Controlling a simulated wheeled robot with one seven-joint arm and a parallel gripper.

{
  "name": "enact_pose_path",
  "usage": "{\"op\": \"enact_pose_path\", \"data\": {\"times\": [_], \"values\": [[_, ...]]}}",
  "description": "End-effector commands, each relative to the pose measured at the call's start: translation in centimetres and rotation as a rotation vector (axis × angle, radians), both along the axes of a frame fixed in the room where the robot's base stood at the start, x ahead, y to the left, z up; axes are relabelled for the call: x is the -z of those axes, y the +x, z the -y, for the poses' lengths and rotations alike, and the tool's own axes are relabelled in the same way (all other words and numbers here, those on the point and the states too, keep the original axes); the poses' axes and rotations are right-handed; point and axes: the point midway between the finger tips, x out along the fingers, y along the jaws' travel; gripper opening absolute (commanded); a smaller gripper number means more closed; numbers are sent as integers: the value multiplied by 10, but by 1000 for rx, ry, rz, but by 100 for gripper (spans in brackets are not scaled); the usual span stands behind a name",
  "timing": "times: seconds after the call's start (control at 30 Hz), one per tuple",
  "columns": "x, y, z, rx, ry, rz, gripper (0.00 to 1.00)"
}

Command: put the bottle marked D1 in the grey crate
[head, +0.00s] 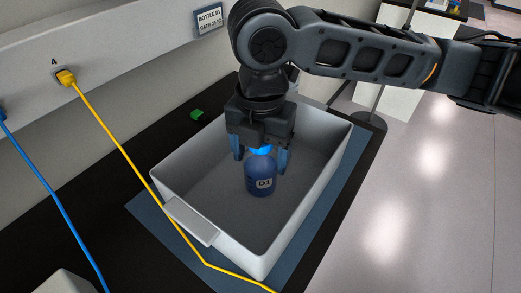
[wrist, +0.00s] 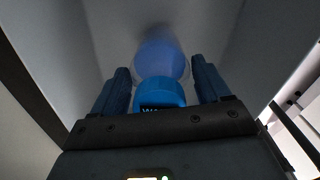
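The blue bottle marked D1 (head: 261,178) is upright inside the grey crate (head: 165,178), with its label facing the head camera. My gripper (head: 259,160) is above the bottle, with its two blue fingers on either side of the bright blue cap. In the wrist view the cap (wrist: 160,93) lies between the fingers (wrist: 162,85), and a gap shows on both sides. The gripper is open. The bottle seems to stand on the crate floor, though its base contact is not fully clear.
The crate sits on a blue mat (head: 290,262) on a black bench (head: 60,195). A yellow cable (head: 125,148) runs across the crate's front left side, and a blue cable (head: 50,193) hangs farther left. A small green block (head: 197,114) lies behind the crate.

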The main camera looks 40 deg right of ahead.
Motion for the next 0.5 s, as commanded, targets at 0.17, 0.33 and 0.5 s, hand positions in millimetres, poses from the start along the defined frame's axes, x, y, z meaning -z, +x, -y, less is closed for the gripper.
{"op": "enact_pose_path", "data": {"times": [0.17, 0.33, 0.5], "values": [[0, 0, 0, 0, 0, 0, 94], [0, 0, 0, 0, 0, 0, 94], [-6, 0, 0, 0, -1, 1, 94]]}}
